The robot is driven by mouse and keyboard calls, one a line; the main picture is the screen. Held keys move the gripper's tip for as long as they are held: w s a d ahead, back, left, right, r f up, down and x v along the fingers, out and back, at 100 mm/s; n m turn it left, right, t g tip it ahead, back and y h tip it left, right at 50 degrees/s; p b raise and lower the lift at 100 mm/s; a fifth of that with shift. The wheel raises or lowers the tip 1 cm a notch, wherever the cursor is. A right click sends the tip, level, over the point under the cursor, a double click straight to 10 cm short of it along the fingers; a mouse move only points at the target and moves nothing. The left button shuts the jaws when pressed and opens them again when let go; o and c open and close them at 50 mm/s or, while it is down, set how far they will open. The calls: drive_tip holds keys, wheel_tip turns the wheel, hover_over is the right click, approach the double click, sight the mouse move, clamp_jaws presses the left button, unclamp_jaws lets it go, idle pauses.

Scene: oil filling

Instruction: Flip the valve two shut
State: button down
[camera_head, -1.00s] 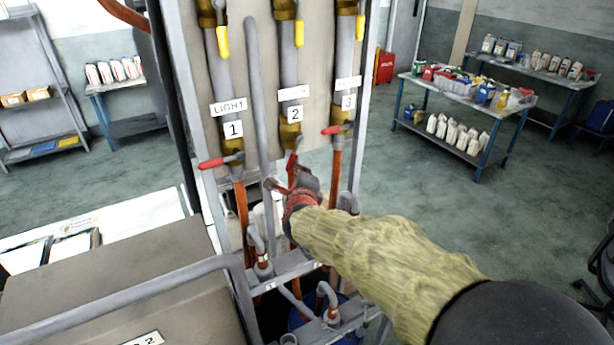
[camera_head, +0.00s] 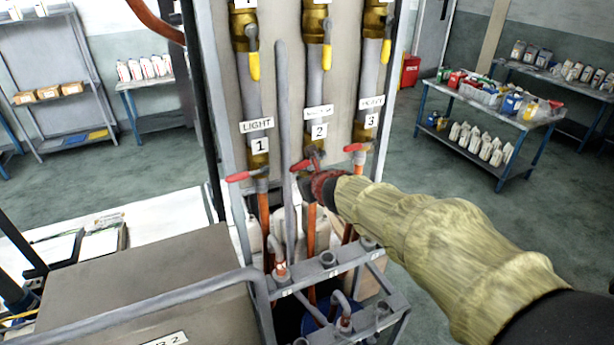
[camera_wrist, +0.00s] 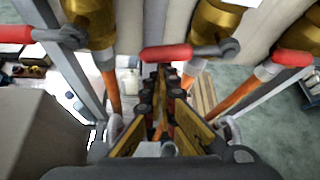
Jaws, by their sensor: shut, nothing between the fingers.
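Valve two's red lever (camera_head: 302,165) is below the "2" label (camera_head: 319,131), under a brass fitting. It points left, crosswise to its pipe, and part of it is hidden by my gripper in the head view. The wrist view shows the red lever (camera_wrist: 167,53) lying nearly level, with its grey pivot on the right. My gripper (camera_wrist: 160,72) is shut and empty, its fingertips just below and close to the lever; I cannot tell whether they touch. In the head view my gripper (camera_head: 318,184) is in front of the pipe under valve two.
Valve one's red lever (camera_head: 241,176) and valve three's red lever (camera_head: 356,148) flank it, both crosswise. Yellow-handled valves (camera_head: 327,57) are above. A grey pipe frame (camera_head: 327,275) is below. A grey box (camera_head: 150,290) stands at the lower left.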

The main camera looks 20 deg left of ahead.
drive_tip(key=shift+s+a+r+m+g+y+p, duration=0.1)
drive_tip(key=shift+r+m+g+y+p, duration=0.15)
drive_tip(key=shift+r+m+p, duration=0.15)
drive_tip(key=shift+s+a+r+m+g+y+p, duration=0.1)
drive_tip(key=shift+r+m+g+y+p, duration=0.2)
drive_tip(key=shift+r+p, duration=0.15)
